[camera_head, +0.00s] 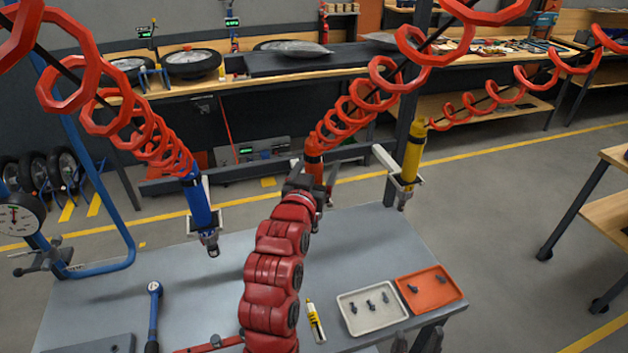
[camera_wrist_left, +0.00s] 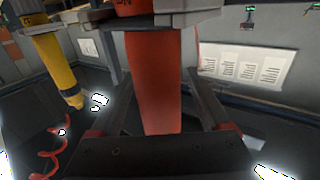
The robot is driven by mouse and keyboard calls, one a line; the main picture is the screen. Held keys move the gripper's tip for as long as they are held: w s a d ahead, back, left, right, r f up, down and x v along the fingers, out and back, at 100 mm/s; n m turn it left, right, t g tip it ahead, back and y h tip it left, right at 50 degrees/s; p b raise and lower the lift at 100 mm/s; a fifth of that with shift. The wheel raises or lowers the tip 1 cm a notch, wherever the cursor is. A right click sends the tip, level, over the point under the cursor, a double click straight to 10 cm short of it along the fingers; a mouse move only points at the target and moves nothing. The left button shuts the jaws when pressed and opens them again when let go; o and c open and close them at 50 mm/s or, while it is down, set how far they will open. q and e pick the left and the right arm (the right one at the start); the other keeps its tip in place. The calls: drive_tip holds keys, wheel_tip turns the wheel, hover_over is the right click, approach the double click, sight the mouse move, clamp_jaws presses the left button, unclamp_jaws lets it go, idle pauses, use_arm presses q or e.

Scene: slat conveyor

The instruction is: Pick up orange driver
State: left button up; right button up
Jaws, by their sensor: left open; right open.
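The orange driver (camera_head: 314,147) hangs nose down from a red coiled hose above the middle of the table. Its lower part is hidden behind my arm. My left gripper (camera_head: 313,180) is at the driver. In the left wrist view, the driver's orange-red body (camera_wrist_left: 153,90) stands between the spread fingers of my left gripper (camera_wrist_left: 158,70), with gaps showing beside it. I cannot tell whether a finger touches it. My right gripper (camera_head: 418,342) is open and partly cut off at the bottom edge, near the table's front right.
A blue driver (camera_head: 201,208) hangs to the left and a yellow driver (camera_head: 413,152) to the right. The grey table (camera_head: 215,285) carries a white tray (camera_head: 352,328), an orange tray (camera_head: 440,294), a wrench (camera_head: 153,312) and a small yellow-white tube (camera_head: 315,320).

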use_arm(q)
clamp_jaws()
drive_tip(key=shift+r, duration=0.1)
idle(0.5)
